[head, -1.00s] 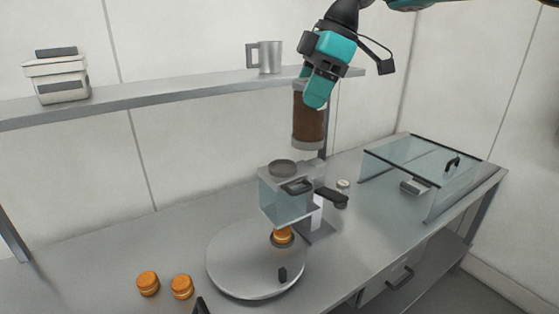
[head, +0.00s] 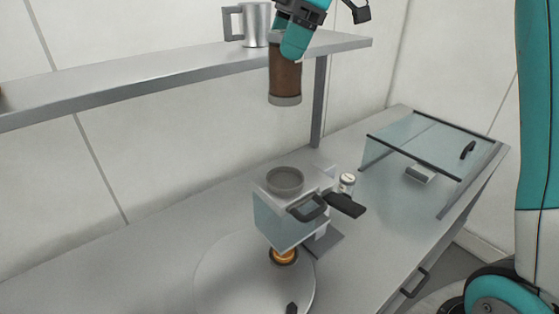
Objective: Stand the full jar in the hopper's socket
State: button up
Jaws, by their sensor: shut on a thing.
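The full jar (head: 286,80) is a clear cylinder with brown contents and a grey lower end. My gripper (head: 292,42) is shut on its upper part and holds it upright in the air. The hopper (head: 282,222) is a pale see-through box with a black handle. Its round grey socket (head: 285,180) is on top and looks empty. The jar hangs above the socket, clearly apart from it. The jar's top is partly hidden by my gripper.
A round grey plate (head: 225,280) lies below the hopper, with an orange-brown piece (head: 284,256) under it. A shelf (head: 150,80) with a metal mug (head: 256,24) runs behind. A small white jar (head: 347,183) stands right of the hopper. A glass case (head: 420,150) is at right.

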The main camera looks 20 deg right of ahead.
notch_tip(320, 180, down, 19)
jog(key=b, duration=0.6)
jog(key=shift+f, duration=0.15)
jog(key=shift+f, duration=0.1)
jog(key=o, duration=1.1)
jog(key=shift+c, duration=0.2)
